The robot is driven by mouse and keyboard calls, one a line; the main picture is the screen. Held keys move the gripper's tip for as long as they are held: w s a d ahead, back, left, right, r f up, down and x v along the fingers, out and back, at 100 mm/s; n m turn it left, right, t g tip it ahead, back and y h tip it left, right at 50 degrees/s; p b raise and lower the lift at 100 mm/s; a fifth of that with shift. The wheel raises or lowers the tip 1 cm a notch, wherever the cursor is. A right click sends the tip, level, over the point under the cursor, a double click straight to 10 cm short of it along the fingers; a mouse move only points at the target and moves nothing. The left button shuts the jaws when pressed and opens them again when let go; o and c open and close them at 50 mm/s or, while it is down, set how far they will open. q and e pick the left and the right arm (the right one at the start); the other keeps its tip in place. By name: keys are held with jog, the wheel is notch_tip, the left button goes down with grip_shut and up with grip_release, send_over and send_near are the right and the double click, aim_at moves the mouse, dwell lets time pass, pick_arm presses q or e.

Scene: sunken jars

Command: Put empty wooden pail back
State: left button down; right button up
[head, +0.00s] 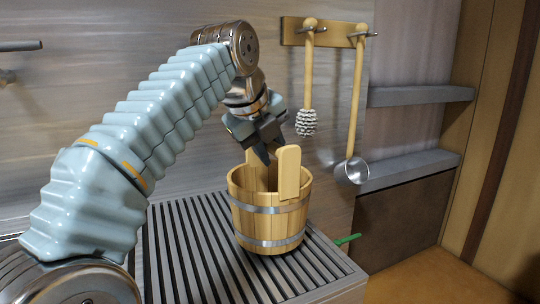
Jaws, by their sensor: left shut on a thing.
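The wooden pail (268,213) has pale staves, two grey metal hoops and two taller upright staves. It is upright over the dark slatted rack (185,246), near its right side; I cannot tell whether it touches the slats or hangs just above. My left gripper (265,153) reaches down from above and is shut on the pail at its far taller stave, which it partly covers. The near taller stave (289,173) is free. I see only a little of the pail's inside, and its bottom is hidden. My right gripper is not in view.
A brush (307,121) and a metal ladle (352,172) hang from a wooden hook rail (325,32) behind the pail. Grey shelves (410,172) are at the right. A small green thing (347,239) sticks out by the rack's right edge. The slats left of the pail are clear.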

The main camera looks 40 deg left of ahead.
pick_arm(q)
jog(key=shift+f, duration=0.7)
jog(key=shift+f, duration=0.2)
jog(key=c, duration=0.9)
grip_release()
jog(key=shift+s+d+r, duration=0.1)
jog(key=shift+s+r, duration=0.1)
jog(key=shift+r, duration=0.35)
jog(key=v, duration=1.1)
jog(key=shift+s, duration=0.15)
